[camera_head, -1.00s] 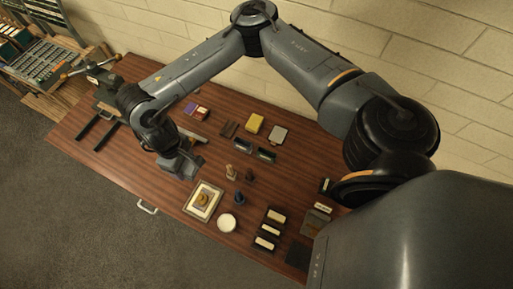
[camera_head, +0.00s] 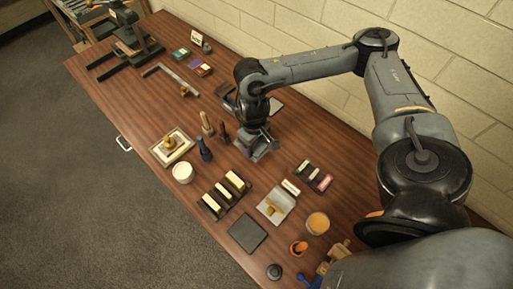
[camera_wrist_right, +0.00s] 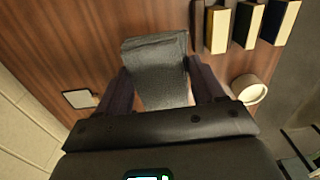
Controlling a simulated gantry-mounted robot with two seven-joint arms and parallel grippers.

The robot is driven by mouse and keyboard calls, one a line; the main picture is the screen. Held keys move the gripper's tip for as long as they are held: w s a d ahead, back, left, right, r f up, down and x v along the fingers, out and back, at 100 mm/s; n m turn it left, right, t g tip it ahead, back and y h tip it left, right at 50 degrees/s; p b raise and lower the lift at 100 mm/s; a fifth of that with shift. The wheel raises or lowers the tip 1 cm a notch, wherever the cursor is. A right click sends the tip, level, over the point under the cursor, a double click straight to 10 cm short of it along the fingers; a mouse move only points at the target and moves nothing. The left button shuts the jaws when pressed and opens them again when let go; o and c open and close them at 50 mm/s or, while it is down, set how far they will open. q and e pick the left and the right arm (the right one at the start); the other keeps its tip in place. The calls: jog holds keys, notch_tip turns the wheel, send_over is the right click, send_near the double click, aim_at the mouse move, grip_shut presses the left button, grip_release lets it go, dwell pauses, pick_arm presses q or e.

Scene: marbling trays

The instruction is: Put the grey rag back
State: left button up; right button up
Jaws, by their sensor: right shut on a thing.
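The grey rag (camera_wrist_right: 158,66) shows in the right wrist view between the two fingers of my right gripper (camera_wrist_right: 161,78). The gripper is shut on it, and the rag reaches out past the fingertips over the wooden table. In the head view my right gripper (camera_head: 262,143) is low over the middle of the table, to the right of the upright stamp handles. The rag is hard to tell from the grey gripper there. Whether it touches the table cannot be told. My left gripper is not in view.
The table (camera_head: 187,105) also holds a shallow framed tray (camera_head: 185,140), a white round pot (camera_head: 183,173), a rack of pale-topped blocks (camera_head: 224,196), a dark square pad (camera_head: 248,233) and an orange-topped jar (camera_head: 317,223). Bare wood lies in front of the gripper.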

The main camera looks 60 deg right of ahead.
jog(key=shift+d+f, duration=0.35)
jog(key=shift+f, duration=0.2)
jog(key=shift+s+d+f+b, duration=0.1)
jog(key=shift+f+b, duration=0.15)
jog(key=shift+b, duration=0.1)
jog(key=shift+s+d+f, duration=0.1)
jog(key=shift+s+f, duration=0.2)
jog(key=shift+f, duration=0.15)
jog(key=w+d+f+b, duration=0.1)
jog(key=w+d+f, duration=0.1)
jog(key=d, duration=0.1)
jog(key=w+d+f, duration=0.2)
jog(key=d+f, duration=0.1)
jog(key=w+d+f+b, duration=0.1)
jog(key=w+d+f, duration=0.1)
jog(key=d, duration=0.1)
jog(key=shift+w+d+f+b, duration=0.1)
jog(key=shift+w+f+b, duration=0.05)
jog(key=shift+w+b, duration=0.15)
jog(key=shift+f, duration=1.85)
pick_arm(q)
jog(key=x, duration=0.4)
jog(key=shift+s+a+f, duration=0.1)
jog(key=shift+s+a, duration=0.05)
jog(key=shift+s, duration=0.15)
pick_arm(e)
jog(key=shift+f, duration=0.2)
jog(key=shift+f, duration=0.1)
jog(key=o, duration=1)
